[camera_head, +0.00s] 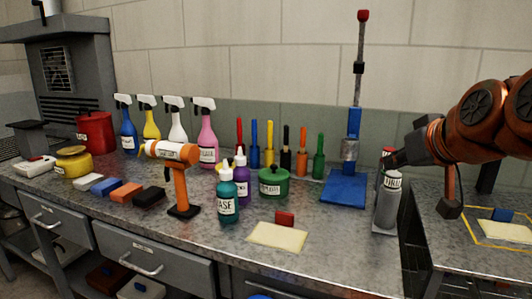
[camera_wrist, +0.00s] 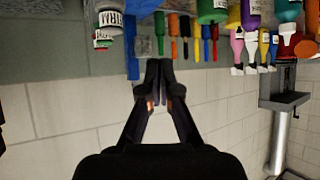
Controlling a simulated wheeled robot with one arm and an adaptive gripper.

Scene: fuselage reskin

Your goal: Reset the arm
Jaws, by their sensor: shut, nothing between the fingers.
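My gripper (camera_head: 390,161) is at the right of the camera_head view, at the end of my orange arm. The labelled can (camera_wrist: 107,18) shows there to the left, apart from the fingertips.
A blue stand (camera_head: 344,190) with a tall rod rises beside the can. Several spray bottles, colored tools, a cordless drill (camera_head: 180,178) and a green pot (camera_head: 273,184) crowd the bench. A yellow pad (camera_head: 277,237) lies in front. A second bench (camera_head: 450,250) is at right.

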